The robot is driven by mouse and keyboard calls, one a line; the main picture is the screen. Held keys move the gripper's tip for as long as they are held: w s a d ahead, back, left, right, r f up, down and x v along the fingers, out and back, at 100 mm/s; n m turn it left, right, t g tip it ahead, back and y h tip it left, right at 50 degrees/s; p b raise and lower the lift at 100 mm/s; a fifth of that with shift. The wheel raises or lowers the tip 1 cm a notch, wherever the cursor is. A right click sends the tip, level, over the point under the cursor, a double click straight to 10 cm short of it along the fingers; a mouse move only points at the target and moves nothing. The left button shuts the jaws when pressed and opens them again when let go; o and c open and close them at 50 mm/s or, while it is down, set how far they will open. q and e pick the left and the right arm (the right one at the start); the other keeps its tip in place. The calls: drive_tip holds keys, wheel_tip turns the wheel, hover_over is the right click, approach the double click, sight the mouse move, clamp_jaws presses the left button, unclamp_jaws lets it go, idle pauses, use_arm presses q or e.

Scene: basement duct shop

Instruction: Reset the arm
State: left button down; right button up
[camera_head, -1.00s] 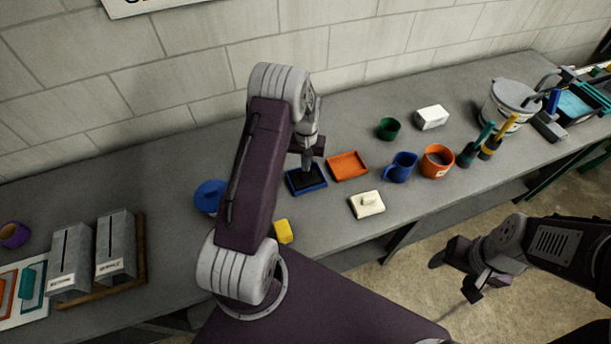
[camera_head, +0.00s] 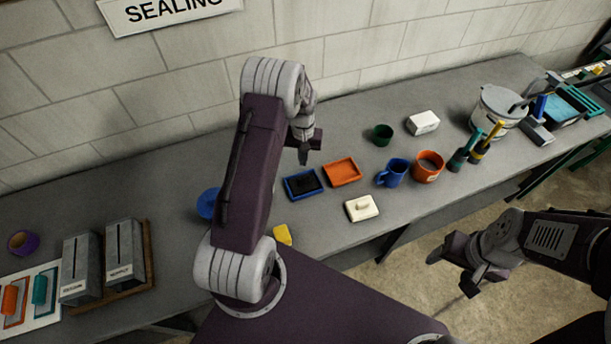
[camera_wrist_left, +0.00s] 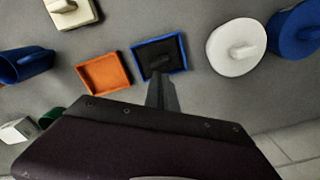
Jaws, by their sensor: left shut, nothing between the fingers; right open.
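My left gripper (camera_head: 304,157) is shut and empty. It hangs just above and behind a blue tray (camera_head: 290,192) holding a black pad (camera_head: 303,183), apart from it. In the left wrist view the shut fingers (camera_wrist_left: 160,85) point at the blue tray (camera_wrist_left: 183,52), and the fingertips overlap the black pad in the picture. My left arm crosses the middle of the head view and hides part of the bench. My right gripper (camera_head: 454,273) is open and empty, over the floor in front of the bench.
Near the blue tray are an orange tray (camera_head: 342,171), a cream block (camera_head: 362,208), a yellow block (camera_head: 283,235), a blue mug (camera_head: 392,173) and an orange pot (camera_head: 429,165). A white lid (camera_wrist_left: 232,50) shows in the wrist view. Grey boxes (camera_head: 124,255) stand left. The wall is behind.

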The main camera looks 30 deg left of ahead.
use_arm(q)
drive_tip(key=s+d+r+m+t+b, duration=0.2)
drive_tip(key=s+d+r+b, duration=0.1)
drive_tip(key=d+b, duration=0.6)
drive_tip(key=s+d+f+m+b, duration=0.1)
drive_tip(key=s+d+f+b, duration=0.1)
drive_tip(key=s, duration=1.3)
drive_tip(key=shift+f+m+g+b, duration=0.35)
drive_tip(key=shift+f+m+g, duration=0.05)
drive_tip(key=shift+f, duration=0.3)
drive_tip(key=shift+s, duration=0.15)
drive_tip(key=shift+s, duration=0.15)
